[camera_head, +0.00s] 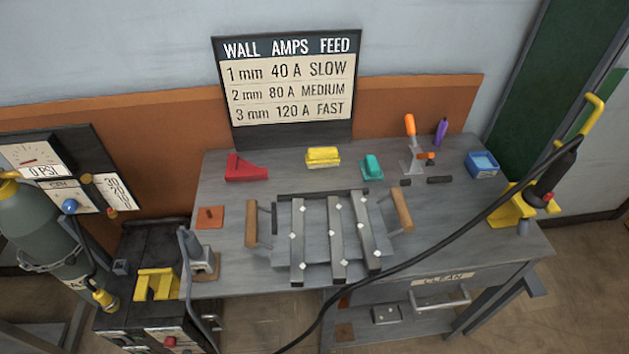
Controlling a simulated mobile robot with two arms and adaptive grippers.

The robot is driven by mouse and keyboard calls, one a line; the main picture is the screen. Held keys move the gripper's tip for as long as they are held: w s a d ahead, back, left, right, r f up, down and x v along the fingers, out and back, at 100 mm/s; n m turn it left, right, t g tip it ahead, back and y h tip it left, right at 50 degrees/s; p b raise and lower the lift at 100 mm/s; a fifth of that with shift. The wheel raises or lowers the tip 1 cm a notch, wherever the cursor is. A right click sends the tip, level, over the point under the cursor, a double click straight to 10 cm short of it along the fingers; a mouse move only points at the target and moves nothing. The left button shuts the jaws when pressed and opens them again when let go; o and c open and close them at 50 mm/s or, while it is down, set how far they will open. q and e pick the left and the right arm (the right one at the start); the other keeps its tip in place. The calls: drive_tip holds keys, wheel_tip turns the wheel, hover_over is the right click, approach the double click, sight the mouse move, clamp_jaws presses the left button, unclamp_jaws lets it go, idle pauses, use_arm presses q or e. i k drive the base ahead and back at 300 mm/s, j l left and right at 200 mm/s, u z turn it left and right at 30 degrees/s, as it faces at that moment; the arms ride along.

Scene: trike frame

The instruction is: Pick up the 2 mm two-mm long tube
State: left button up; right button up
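Three long grey square tubes lie side by side on a rack with wooden side handles, in the middle of the workbench. They are a left tube (298,252), a middle tube (336,250) and a right tube (364,236), each with several small white diamond marks. No readable thickness label shows on them, so I cannot tell which is the 2 mm tube. A dark bar (323,193) lies across behind their far ends. Neither of my grippers is in view.
The workbench (470,225) also holds a red angled block (246,169), a yellow block (323,157), a teal item (371,167), an orange-handled clamp (411,140) and a blue box (482,164). A black cable (440,240) crosses the right side to a torch (557,170) in a yellow holder.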

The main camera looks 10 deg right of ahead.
sight(371, 254)
drive_tip(key=j+z, duration=0.15)
drive_tip(key=z, duration=0.25)
drive_tip(key=j+z, duration=0.15)
drive_tip(key=z, duration=0.25)
drive_tip(key=j+z, duration=0.15)
drive_tip(key=z, duration=0.3)
drive_tip(key=k+j+z, duration=0.45)
drive_tip(key=k+j, duration=0.15)
drive_tip(key=j, duration=0.3)
drive_tip(key=k+j+z, duration=0.4)
drive_tip(key=k+j, duration=0.8)
